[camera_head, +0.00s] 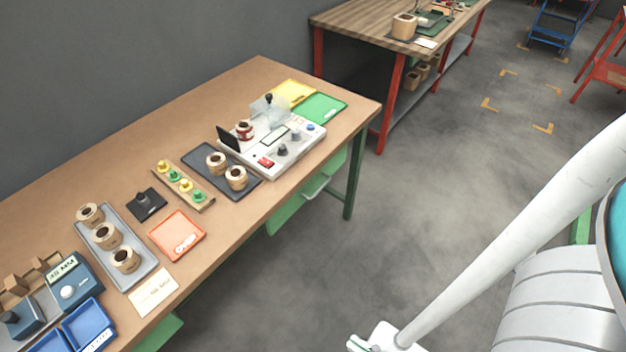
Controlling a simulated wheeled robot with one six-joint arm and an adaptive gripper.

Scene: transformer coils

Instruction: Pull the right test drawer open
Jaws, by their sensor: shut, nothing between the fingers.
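The right test drawer (290,210) has a green front and hangs under the front edge of the brown workbench (110,160), towards its right end. Its pale grey handle (318,187) sticks out from the front. The drawer looks shut, with no inside showing. My white arm comes in from the right and runs down to the bottom edge. My gripper is not in view, so its place relative to the handle cannot be told.
A second green drawer front (160,332) shows at lower left. A tester (272,144), a dark tray (200,178) with coils and a grey tray (93,235) with coils stand on the bench. A green table leg (355,175) stands right of the drawer. The floor (300,290) before it is clear.

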